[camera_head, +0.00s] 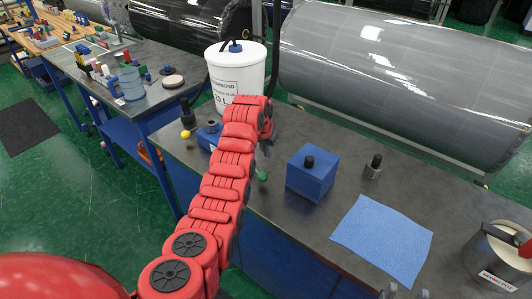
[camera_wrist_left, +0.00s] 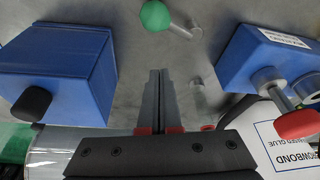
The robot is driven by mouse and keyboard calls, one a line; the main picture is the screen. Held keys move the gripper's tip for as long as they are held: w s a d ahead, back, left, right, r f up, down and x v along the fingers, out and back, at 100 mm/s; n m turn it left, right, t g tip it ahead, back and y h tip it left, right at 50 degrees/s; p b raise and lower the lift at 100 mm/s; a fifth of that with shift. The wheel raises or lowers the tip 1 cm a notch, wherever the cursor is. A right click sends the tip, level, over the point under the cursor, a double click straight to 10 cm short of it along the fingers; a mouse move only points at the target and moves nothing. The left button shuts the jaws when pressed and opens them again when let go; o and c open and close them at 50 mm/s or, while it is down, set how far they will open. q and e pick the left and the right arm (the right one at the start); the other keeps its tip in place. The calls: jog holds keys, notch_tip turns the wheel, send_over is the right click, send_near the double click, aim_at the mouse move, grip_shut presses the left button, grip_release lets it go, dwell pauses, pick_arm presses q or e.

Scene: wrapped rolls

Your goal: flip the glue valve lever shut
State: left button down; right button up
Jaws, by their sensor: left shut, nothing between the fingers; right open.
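A white glue bucket (camera_head: 236,80) stands on the dark bench, and its printed side also shows in the left wrist view (camera_wrist_left: 285,148). Beside it is a labelled blue box (camera_head: 207,136), seen in the left wrist view (camera_wrist_left: 255,52) with metal fittings and a red handle (camera_wrist_left: 300,124). A green ball knob (camera_wrist_left: 155,15) on a metal rod also shows in the head view (camera_head: 263,177). I cannot tell which part is the valve lever. My left gripper (camera_wrist_left: 160,75) is shut and empty over the bench, between the blue boxes. My right gripper (camera_head: 402,291) is open at the bottom edge.
A blue cube with a black knob (camera_head: 310,177) stands right of my left arm. Further right are a small metal cylinder (camera_head: 373,167), a blue cloth (camera_head: 383,238) and a metal pot (camera_head: 500,256). A yellow ball (camera_head: 185,134) is left of my arm. Large wrapped rolls lie behind.

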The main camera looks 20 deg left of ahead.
aim_at(259, 173)
pick_arm(q)
jog(key=p+x, duration=0.1)
jog(key=x, duration=0.3)
jog(key=shift+w+f, duration=0.15)
jog(key=shift+f, duration=0.15)
jog(key=b+x, duration=0.3)
jog(key=b, duration=0.1)
jog(key=shift+b, duration=0.4)
jog(key=s+r+p, duration=0.1)
jog(key=s+p, duration=0.1)
jog(key=p, duration=0.4)
jog(key=shift+r+p, duration=0.1)
jog(key=shift+p, duration=0.3)
jog(key=shift+s+a+f, duration=0.15)
jog(key=shift+s+f, duration=0.05)
jog(key=shift+s, duration=0.3)
jog(key=shift+s+r+p, duration=0.1)
jog(key=shift+s+p, duration=0.05)
jog(key=shift+p, duration=0.15)
jog(key=shift+s, duration=0.4)
jog(key=shift+a, duration=0.1)
jog(key=shift+s+m+b, duration=0.15)
jog(key=shift+m+b, duration=0.15)
jog(key=shift+b, duration=0.1)
